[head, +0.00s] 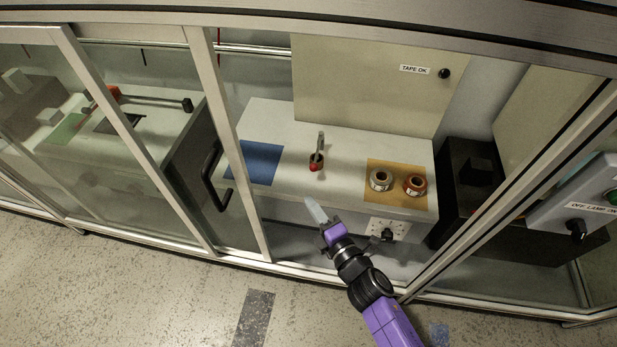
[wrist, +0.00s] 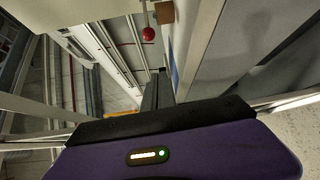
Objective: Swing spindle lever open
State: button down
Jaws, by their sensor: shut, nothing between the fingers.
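The spindle lever (head: 318,150) is a small grey bar with a red end, standing on the pale bench top behind the open front of the cabinet. In the wrist view, a red ball (wrist: 148,34) on a thin rod shows at the top; it looks like the lever's knob. My gripper (head: 318,213) is shut and empty at the bench's front edge, in front of the lever and apart from it.
A blue mat (head: 261,160) lies left of the lever. An orange mat (head: 398,167) with a grey roll (head: 380,181) and a red roll (head: 414,185) lies right. A black handle (head: 212,178) juts out at left. Cabinet frame posts (head: 232,130) flank the opening.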

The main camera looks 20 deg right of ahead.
jog(key=shift+n, duration=0.6)
jog(key=shift+w, duration=0.1)
jog(key=b+x, duration=0.2)
jog(key=x, duration=0.7)
jog(key=shift+w+a, duration=0.2)
jog(key=shift+w, duration=0.15)
jog(key=d+p, duration=0.1)
jog(key=d+r+p, duration=0.1)
jog(key=d, duration=0.1)
jog(key=shift+s, duration=0.15)
jog(key=shift+s+d+p, duration=0.1)
jog(key=shift+d+p, duration=0.3)
jog(key=shift+d, duration=0.05)
jog(key=shift+s+d, duration=0.1)
jog(key=shift+d, duration=0.05)
